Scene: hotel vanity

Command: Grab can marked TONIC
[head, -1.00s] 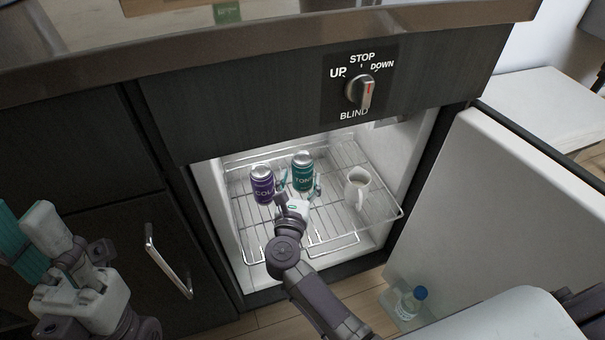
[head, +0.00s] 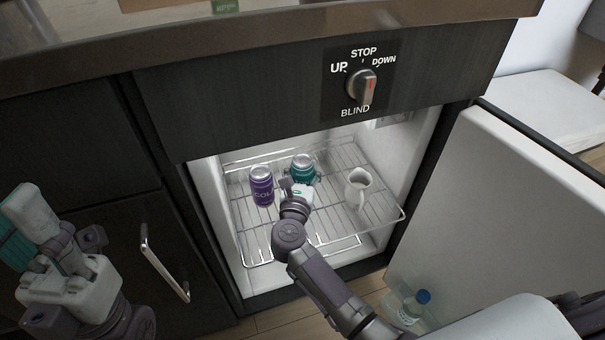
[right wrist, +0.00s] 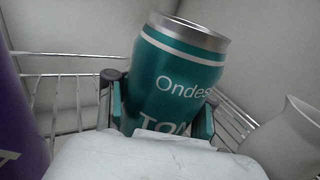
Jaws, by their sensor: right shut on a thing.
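The teal can marked TONIC (head: 302,167) stands on the wire shelf inside the open fridge. In the right wrist view the can (right wrist: 172,85) fills the middle, with "Ondes" and part of "TON" readable. It looks tilted there. My right gripper (head: 302,183) is shut on the can, one finger on each side; the fingers also show in the right wrist view (right wrist: 160,115). The can's lower part is hidden behind the gripper. My left gripper (head: 35,232) is at the far left, outside the fridge; its fingers overlap, so its opening is unclear.
A purple COLA can (head: 261,187) stands just left of the tonic can. A white jug (head: 357,188) stands to the right. The wire shelf (head: 330,222) is otherwise bare. The fridge door (head: 490,205) is open at right.

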